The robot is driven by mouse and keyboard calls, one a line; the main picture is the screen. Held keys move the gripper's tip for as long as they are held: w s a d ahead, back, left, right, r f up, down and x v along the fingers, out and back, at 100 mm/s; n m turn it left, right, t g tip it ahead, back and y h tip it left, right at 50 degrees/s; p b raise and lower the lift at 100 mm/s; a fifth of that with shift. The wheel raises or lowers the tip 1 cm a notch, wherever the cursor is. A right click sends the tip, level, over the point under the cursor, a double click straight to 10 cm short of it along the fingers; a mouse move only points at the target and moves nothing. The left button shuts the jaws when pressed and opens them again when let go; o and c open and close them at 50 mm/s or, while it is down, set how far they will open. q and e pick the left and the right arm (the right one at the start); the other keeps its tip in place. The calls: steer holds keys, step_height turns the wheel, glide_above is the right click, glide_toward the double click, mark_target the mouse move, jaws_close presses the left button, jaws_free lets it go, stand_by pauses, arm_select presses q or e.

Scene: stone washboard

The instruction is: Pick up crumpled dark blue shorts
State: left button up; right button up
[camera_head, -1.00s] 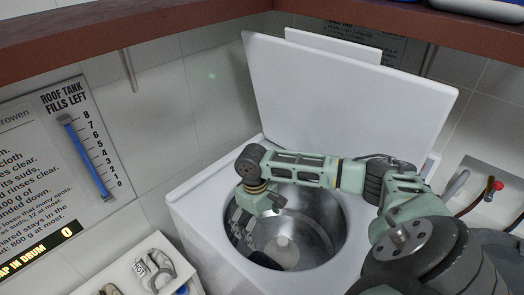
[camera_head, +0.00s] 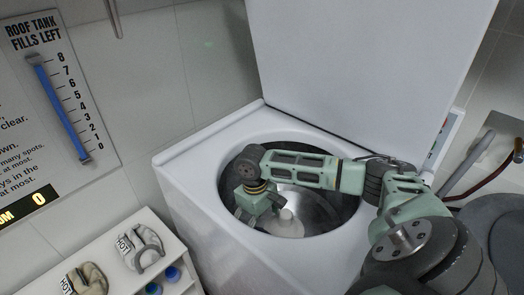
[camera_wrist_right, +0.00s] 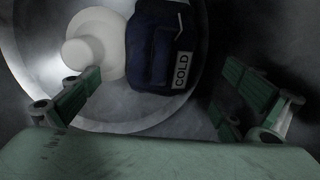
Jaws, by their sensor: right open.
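The crumpled dark blue shorts (camera_wrist_right: 160,50) lie in the metal drum of the washing machine, beside the white agitator post (camera_wrist_right: 90,52), and carry a white COLD label. The top of the shorts is cut off by the frame edge in the right wrist view. In the head view I cannot make out the shorts. My right gripper (camera_head: 258,208) points down into the drum. In the right wrist view its fingers (camera_wrist_right: 160,78) are spread wide and empty, with the shorts beyond them, between the two sides. My left gripper is not in view.
The white washing machine (camera_head: 185,168) has its lid (camera_head: 370,60) raised behind my right arm. The drum rim (camera_head: 300,140) surrounds the gripper closely. A white shelf (camera_head: 95,240) at the lower left holds HOT-labelled cloth items (camera_head: 140,246) and blue round things.

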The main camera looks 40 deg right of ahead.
step_height(320, 180, down, 3)
steer(key=shift+b, duration=0.85)
steer(key=f, duration=0.7)
steer(key=shift+s+f, duration=0.35)
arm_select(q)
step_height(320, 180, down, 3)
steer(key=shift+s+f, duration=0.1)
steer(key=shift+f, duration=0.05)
arm_select(e)
steer(key=shift+a, duration=0.1)
steer(key=shift+r, duration=0.1)
steer(key=c, duration=1.2)
